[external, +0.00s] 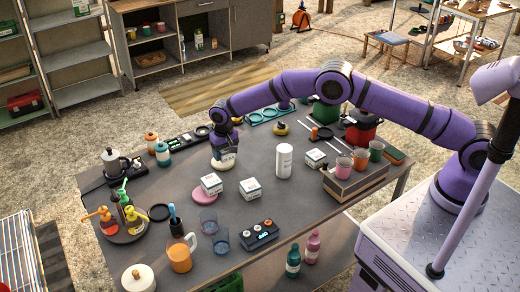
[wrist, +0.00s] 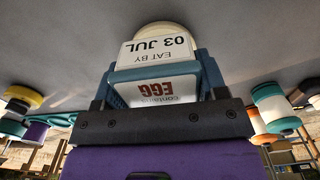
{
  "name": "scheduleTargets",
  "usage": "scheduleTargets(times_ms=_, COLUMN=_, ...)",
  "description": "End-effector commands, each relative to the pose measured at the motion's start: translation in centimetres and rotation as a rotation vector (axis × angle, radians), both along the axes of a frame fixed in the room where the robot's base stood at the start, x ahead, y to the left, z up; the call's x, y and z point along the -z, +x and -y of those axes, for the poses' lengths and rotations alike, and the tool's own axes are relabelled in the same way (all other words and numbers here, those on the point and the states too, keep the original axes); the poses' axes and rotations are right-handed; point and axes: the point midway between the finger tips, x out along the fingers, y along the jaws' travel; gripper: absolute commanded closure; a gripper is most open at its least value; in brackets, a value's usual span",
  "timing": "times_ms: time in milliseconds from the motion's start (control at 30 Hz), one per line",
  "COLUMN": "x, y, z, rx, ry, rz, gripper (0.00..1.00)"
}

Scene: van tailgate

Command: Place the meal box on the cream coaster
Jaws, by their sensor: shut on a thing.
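My gripper (external: 226,150) is at the back middle of the table, pointing down. In the wrist view my gripper (wrist: 158,78) has its blue jaws shut on a white meal box (wrist: 155,52) printed "EAT BY 03 JUL" and "Contains EGG". The cream coaster (external: 222,165) shows under my gripper in the external view. Its pale edge also shows just past the box in the wrist view (wrist: 167,30). The box is over or right beside the coaster; I cannot tell whether they touch. The jaws hide much of the box in the external view.
A similar white box (external: 211,184) sits on a pink coaster (external: 205,197). Another box (external: 250,189) stands to its right. A white cylinder (external: 284,160) stands right of my gripper. Blue-lidded and orange-lidded jars (external: 162,154) stand to the left. A black coaster (external: 159,212) lies bare.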

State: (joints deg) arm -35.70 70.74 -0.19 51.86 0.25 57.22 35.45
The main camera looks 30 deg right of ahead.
Motion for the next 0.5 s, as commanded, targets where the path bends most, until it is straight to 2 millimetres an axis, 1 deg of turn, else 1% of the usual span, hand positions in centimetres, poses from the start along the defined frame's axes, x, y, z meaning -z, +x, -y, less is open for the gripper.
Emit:
scheduleTargets(times_ms=33, x=0.9, y=-0.1, z=0.1, rx=0.0, ry=-0.003, rz=-0.004, gripper=0.62)
scheduleTargets(times_ms=100, x=2.1, y=-0.2, z=0.1, rx=0.0, ry=-0.003, rz=-0.005, gripper=0.62)
scheduleTargets(times_ms=200, x=3.2, y=-0.1, z=0.1, rx=0.0, ry=-0.002, rz=-0.002, gripper=0.62)
scheduleTargets(times_ms=500, x=3.4, y=-0.1, z=0.0, rx=0.0, ry=-0.001, rz=-0.002, gripper=0.62)
